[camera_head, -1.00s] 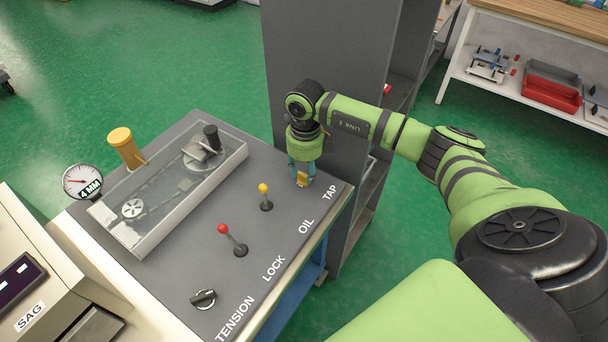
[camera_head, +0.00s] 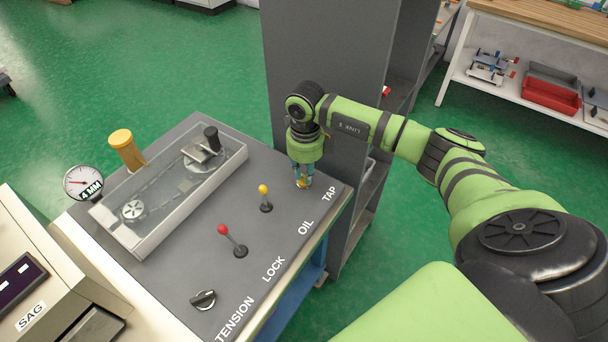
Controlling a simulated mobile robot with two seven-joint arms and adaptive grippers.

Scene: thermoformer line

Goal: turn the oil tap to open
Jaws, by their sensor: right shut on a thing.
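The oil tap (camera_head: 303,183) is a small yellow handle at the far right corner of the grey panel (camera_head: 215,276), near the printed word TAP. My right gripper (camera_head: 302,181) points down over it and is shut on it. The fingers hide most of the tap, so its exact angle is hard to read. My left gripper is not in view.
A yellow-knobbed lever (camera_head: 264,195), a red-knobbed lever (camera_head: 232,239) and a black knob (camera_head: 203,299) stand along the panel. A clear-covered box (camera_head: 160,224) lies behind them. A tall grey cabinet (camera_head: 325,60) rises close behind my right gripper.

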